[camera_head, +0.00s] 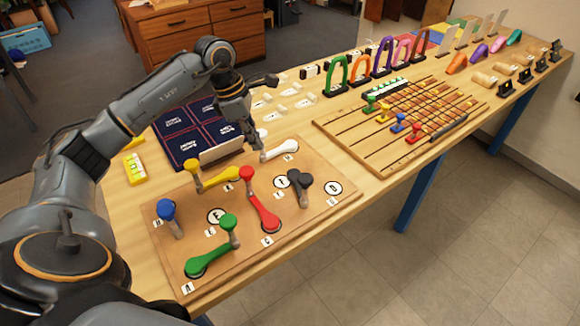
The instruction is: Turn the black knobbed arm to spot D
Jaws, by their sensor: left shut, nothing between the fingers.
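The black knobbed arm (303,190) stands on the right part of a brown board (332,213), with its knob raised near its upper end. A white disc (333,187) just right of it seems to carry the letter D. Another lettered disc (281,182) lies just left of the black arm. My left gripper (259,150) is shut and empty, pointing down at the board's back edge beside the white arm (280,149). It is apart from the black arm, up and left of it. I cannot tell whether it touches the white arm. My right gripper is not in view.
The board also holds a yellow arm (215,180), a red arm (264,213), a green arm (210,261) and a blue-knobbed arm (168,217). A slotted wooden board (350,134) with coloured knobs stands behind right. Navy panels (185,147) lie behind left.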

